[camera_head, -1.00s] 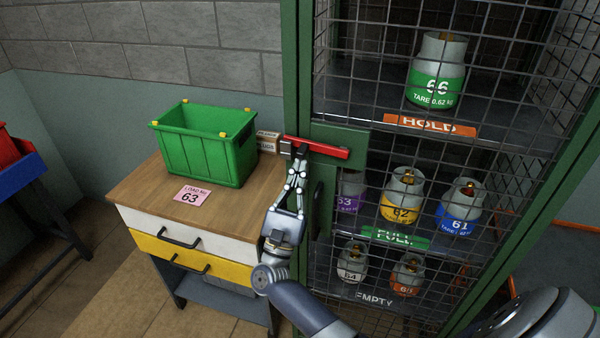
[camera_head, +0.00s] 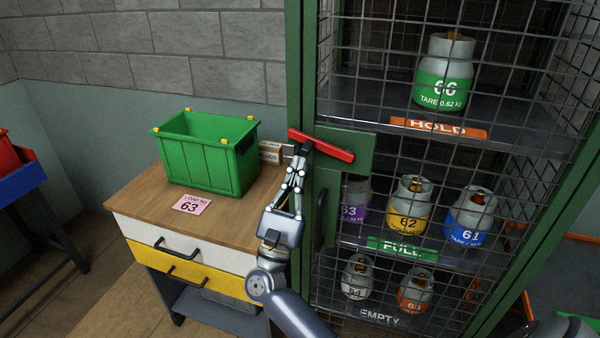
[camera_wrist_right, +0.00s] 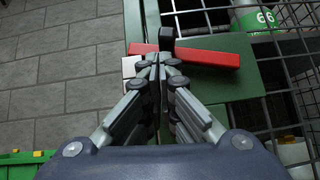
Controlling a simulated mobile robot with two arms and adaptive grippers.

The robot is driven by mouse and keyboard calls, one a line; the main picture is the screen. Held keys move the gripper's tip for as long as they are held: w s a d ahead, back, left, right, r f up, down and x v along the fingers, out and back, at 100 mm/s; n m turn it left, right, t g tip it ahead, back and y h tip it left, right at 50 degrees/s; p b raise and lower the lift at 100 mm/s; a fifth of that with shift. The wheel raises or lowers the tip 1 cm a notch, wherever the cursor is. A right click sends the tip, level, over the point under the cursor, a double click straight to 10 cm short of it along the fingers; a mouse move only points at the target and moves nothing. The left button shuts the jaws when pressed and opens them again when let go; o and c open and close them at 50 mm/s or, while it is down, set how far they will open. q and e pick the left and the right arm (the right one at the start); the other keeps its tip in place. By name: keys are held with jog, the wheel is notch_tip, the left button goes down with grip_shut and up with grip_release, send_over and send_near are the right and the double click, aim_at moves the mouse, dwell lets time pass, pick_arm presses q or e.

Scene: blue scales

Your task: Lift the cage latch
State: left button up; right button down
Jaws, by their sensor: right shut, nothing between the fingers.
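The cage latch is a red bar (camera_head: 330,149) on a green plate of the cage door. It tilts, with its left end higher than its right in the head view. My right gripper (camera_head: 304,150) is shut and empty, its fingertips just under the left part of the bar. In the right wrist view the shut fingertips (camera_wrist_right: 158,60) meet the red bar (camera_wrist_right: 208,56) near a black block (camera_wrist_right: 167,40). They look in contact or nearly so; the exact contact is hidden. My left gripper is out of view.
The green cage (camera_head: 302,60) holds several numbered cylinders behind wire mesh. A black door handle (camera_head: 321,220) is below the latch. Left of my arm, a wooden-topped cabinet (camera_head: 140,198) carries a green crate (camera_head: 208,160), a pink card (camera_head: 191,204) and small boxes (camera_head: 269,152).

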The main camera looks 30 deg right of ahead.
jog(key=s+a+f+b, duration=0.2)
jog(key=a+f+b, duration=0.5)
jog(key=f, duration=0.3)
jog(key=shift+s+b, duration=0.2)
jog(key=shift+b, duration=0.25)
